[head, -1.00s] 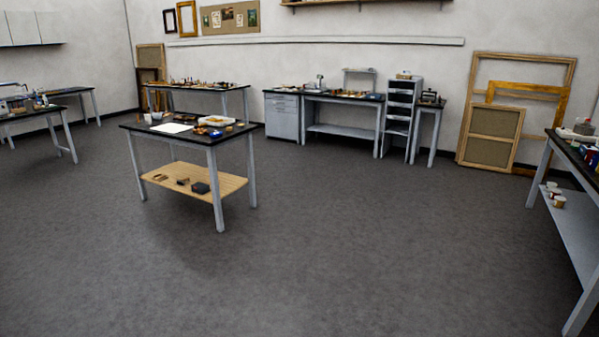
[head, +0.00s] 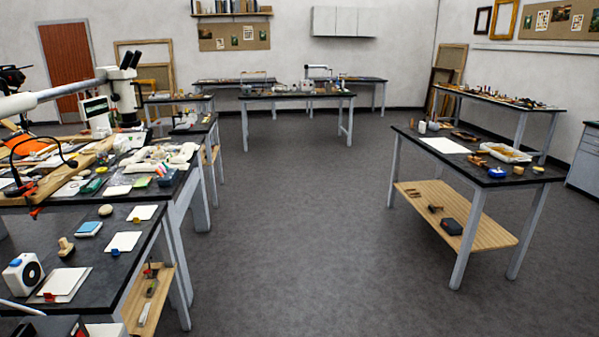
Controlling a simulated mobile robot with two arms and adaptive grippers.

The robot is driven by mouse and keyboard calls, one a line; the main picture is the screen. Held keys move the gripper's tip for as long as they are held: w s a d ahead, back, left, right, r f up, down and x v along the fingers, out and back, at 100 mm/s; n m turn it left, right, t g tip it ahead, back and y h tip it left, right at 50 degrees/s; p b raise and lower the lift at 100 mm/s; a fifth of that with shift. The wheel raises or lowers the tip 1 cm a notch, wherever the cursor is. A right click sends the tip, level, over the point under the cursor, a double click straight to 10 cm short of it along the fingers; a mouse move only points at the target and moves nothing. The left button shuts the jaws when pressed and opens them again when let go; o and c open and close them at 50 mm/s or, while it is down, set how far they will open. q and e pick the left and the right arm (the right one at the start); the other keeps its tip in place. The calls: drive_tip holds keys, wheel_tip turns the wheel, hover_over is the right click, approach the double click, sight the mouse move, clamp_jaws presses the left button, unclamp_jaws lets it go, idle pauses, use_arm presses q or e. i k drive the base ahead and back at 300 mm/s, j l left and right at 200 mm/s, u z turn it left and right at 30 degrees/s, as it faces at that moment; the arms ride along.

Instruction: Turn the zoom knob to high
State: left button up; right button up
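A stereo microscope (head: 124,95) with a white body and black eyepieces hangs on a pale boom arm (head: 45,94) at the left of the head view. It is above a cluttered dark worktable (head: 178,180). A zoom knob cannot be made out on the microscope at this distance, so its setting cannot be told. Neither of my grippers is in view.
A nearer dark table (head: 75,233) at lower left holds cards, small blocks and a white-blue device (head: 23,274). A table (head: 500,178) with a wooden lower shelf stands at right. Open grey floor (head: 310,230) lies between. More tables stand behind.

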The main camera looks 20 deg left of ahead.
sight(115, 97)
drive_tip(key=i+j+u, duration=0.2)
drive_tip(key=i+u, duration=0.2)
drive_tip(key=i, duration=0.55)
drive_tip(key=i+l+u, duration=0.1)
drive_tip(key=i+u, duration=0.3)
drive_tip(key=i, duration=0.55)
